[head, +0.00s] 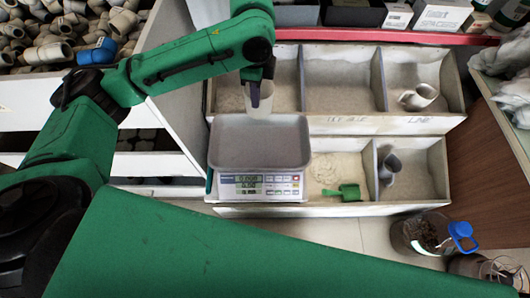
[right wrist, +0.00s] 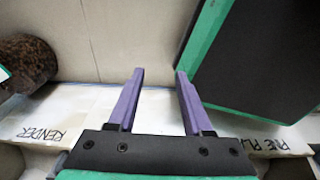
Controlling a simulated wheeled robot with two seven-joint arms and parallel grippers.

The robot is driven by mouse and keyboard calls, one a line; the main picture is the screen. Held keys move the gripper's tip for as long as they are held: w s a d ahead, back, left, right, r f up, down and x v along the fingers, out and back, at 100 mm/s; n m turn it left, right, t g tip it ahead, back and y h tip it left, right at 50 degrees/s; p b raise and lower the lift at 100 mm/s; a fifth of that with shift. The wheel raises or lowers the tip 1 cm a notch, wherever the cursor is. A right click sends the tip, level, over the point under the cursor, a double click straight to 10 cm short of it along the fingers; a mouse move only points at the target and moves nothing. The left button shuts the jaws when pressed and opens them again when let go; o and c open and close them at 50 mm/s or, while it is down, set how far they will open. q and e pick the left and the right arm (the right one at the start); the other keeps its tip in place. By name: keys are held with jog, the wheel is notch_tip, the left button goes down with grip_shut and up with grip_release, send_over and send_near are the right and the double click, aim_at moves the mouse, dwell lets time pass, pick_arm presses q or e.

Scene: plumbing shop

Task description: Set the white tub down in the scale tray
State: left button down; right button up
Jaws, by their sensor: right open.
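The white tub (head: 267,101) hangs at the rear edge of the scale tray in the head view. My left gripper (head: 256,92) comes down from above and is shut on the tub's wall, with a finger in front of it. The grey scale tray (head: 260,145) is empty and sits on a white scale with a display and buttons at its front. The tub looks upright; its height over the tray is hard to judge. My right gripper (right wrist: 160,74) is open and empty in the right wrist view, its two purple fingers apart.
Wooden bins (head: 345,85) with pale powder and scoops stand behind and right of the scale. A green scoop (head: 343,193) lies in a front bin. Pipe fittings fill a drawer at left.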

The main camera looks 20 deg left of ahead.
pick_arm(q)
jog(key=f+m+b, duration=0.1)
jog(key=f+m, duration=0.1)
jog(key=w+a+f+m+b, duration=0.1)
jog(key=shift+a+f+m+b, duration=0.1)
jog(key=shift+m+b, duration=0.2)
jog(key=shift+m, duration=0.1)
pick_arm(e)
notch_tip(320, 180, down, 11)
jog(key=b, duration=0.6)
pick_arm(q)
jog(key=f+m, duration=0.2)
jog(key=f, duration=0.4)
jog(key=a+f+m, duration=0.1)
jog(key=f+m, duration=0.1)
jog(key=f, duration=0.5)
jog(key=a+f+m+b, duration=0.1)
jog(key=f+m, duration=0.1)
jog(key=f, duration=0.4)
jog(key=shift+a+f+h, duration=0.2)
jog(key=shift+f+h, duration=0.1)
jog(key=shift+f, duration=0.05)
pick_arm(e)
jog(key=w, duration=0.1)
jog(key=w+a, duration=0.1)
jog(key=w, duration=0.1)
jog(key=shift+w+a+r, duration=0.2)
jog(key=shift+w+r, duration=0.1)
jog(key=shift+w, duration=0.1)
